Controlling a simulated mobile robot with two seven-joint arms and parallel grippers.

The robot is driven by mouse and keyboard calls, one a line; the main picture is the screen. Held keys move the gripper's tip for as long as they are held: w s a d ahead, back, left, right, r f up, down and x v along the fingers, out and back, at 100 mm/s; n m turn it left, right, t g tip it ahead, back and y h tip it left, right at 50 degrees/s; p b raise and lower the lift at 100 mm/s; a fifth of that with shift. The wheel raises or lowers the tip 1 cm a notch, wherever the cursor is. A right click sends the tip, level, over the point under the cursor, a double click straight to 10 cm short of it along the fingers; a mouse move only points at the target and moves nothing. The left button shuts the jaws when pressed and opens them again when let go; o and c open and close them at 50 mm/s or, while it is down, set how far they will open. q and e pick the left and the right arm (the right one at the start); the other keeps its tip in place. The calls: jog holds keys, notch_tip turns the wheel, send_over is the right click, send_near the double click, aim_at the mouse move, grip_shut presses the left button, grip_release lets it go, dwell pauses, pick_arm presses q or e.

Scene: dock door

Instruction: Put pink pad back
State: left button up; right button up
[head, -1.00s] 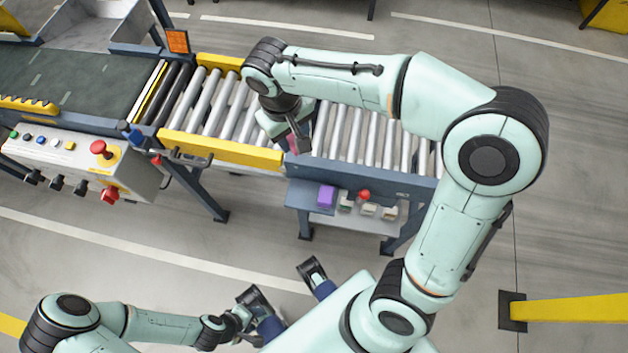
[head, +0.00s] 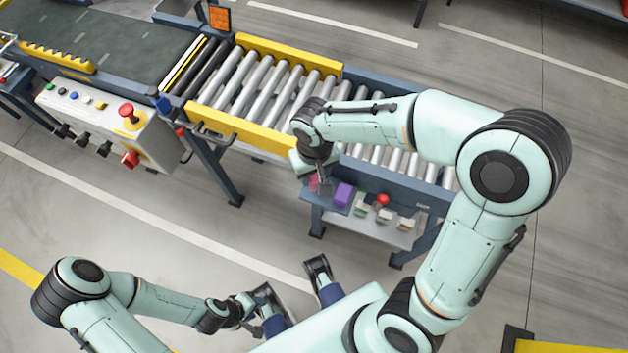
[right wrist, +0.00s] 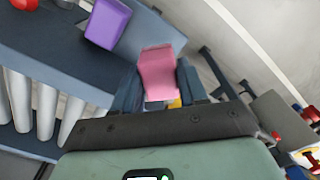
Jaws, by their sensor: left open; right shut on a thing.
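The pink pad (right wrist: 158,75) is held between the fingers of my right gripper (right wrist: 162,88), and its outer end sticks out past them. In the head view the pink pad (head: 313,184) shows only as a small patch beside my right gripper (head: 322,182), over the left end of the blue-grey shelf at the conveyor's side. A purple block (head: 343,195) stands on this shelf (head: 368,224) just right of the gripper. My left gripper (head: 248,312) is low near my base, away from the shelf and empty; its fingers are hard to make out.
Right of the purple block are a red knob (head: 382,200) and small pale items (head: 405,222). The roller conveyor (head: 265,88) with its yellow rail (head: 240,132) runs behind. A control box (head: 115,122) stands at left. Floor in front is open.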

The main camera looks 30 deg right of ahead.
aim_at(314, 182)
jog(key=shift+f+b, duration=0.5)
jog(key=shift+f, duration=1.8)
jog(key=shift+f, duration=0.15)
jog(key=o, duration=0.9)
jog(key=shift+o, duration=0.2)
notch_tip(314, 182, up, 12)
jog(key=p, duration=0.2)
jog(key=shift+r+p, duration=0.2)
jog(key=shift+p, duration=0.15)
jog(key=shift+s, duration=0.1)
